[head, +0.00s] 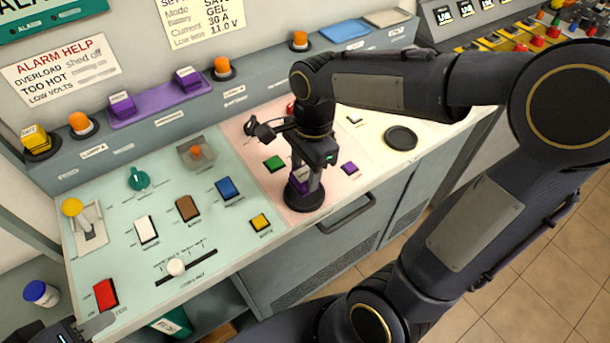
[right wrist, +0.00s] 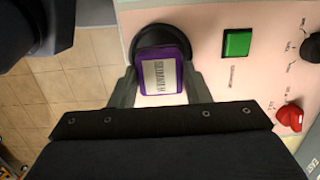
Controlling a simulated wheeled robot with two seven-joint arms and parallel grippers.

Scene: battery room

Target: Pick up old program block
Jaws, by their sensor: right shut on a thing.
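The old program block, a purple block with a white printed label (right wrist: 161,76), sits in a round black socket (head: 304,200) on the pink panel at the counter's front edge. It also shows small in the head view (head: 299,180). My right gripper (head: 303,178) reaches down over it and is shut on it, one finger on each side in the right wrist view (right wrist: 160,88). The block appears still at the socket; whether it has lifted is not clear. My left gripper (head: 88,331) is only partly in view at the bottom left, its jaw opening cut off.
Two more purple blocks (head: 121,105) (head: 187,78) stand on a purple tray (head: 156,100) on the back ledge. A red knob (right wrist: 290,117) is close by. A handle (head: 347,213) juts below.

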